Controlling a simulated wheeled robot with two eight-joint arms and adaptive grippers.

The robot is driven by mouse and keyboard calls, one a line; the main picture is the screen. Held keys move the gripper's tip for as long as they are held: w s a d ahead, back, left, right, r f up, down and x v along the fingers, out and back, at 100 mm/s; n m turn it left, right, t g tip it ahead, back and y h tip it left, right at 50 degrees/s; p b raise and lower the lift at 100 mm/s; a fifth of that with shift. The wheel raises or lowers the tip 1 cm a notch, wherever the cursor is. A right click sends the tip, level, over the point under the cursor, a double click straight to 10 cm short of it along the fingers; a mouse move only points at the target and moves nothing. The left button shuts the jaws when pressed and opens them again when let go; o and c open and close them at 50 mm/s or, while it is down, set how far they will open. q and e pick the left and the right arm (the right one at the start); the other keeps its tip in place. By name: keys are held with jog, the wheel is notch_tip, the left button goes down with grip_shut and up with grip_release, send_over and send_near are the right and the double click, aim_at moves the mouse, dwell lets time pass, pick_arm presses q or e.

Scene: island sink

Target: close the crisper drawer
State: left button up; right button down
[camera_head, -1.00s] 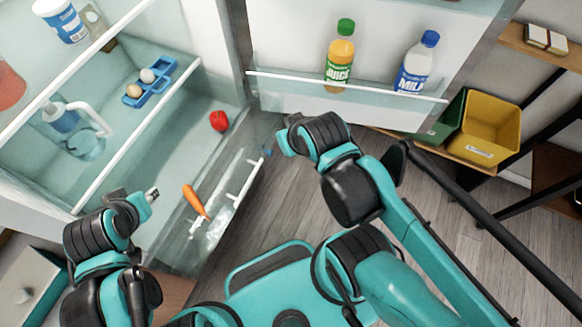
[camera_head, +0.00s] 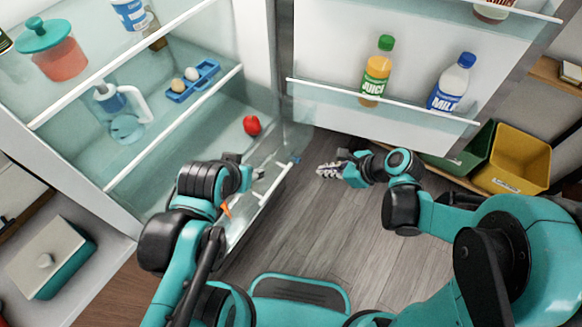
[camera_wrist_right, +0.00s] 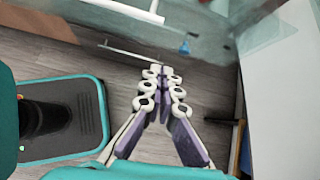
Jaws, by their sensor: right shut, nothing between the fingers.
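The clear crisper drawer (camera_head: 262,198) is pulled out from the bottom of the open fridge. Its front, with white handle parts, faces the floor area. An orange carrot (camera_head: 226,210) in it is mostly hidden by my left arm. A red vegetable (camera_head: 252,125) lies farther back. My left gripper (camera_head: 260,175) is over the drawer near its front; its jaws are too small to judge. My right gripper (camera_head: 322,170) is shut and empty, to the right of the drawer front and apart from it. In the right wrist view its fingers (camera_wrist_right: 163,78) meet below the drawer's clear panel (camera_wrist_right: 200,48).
The open fridge door (camera_head: 340,40) holds a juice bottle (camera_head: 376,72) and a milk bottle (camera_head: 451,84). Shelves above the drawer hold an egg tray (camera_head: 190,82) and a pitcher (camera_head: 122,115). A yellow bin (camera_head: 515,160) stands at right. Wooden floor (camera_head: 320,225) is clear ahead.

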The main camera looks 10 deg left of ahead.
jog(key=a+r+b+x, duration=0.2)
jog(key=b+x, duration=0.3)
jog(key=x, duration=0.8)
jog(key=shift+w+a+m, duration=0.3)
jog(key=shift+a+m, duration=0.1)
jog(key=shift+f, duration=0.1)
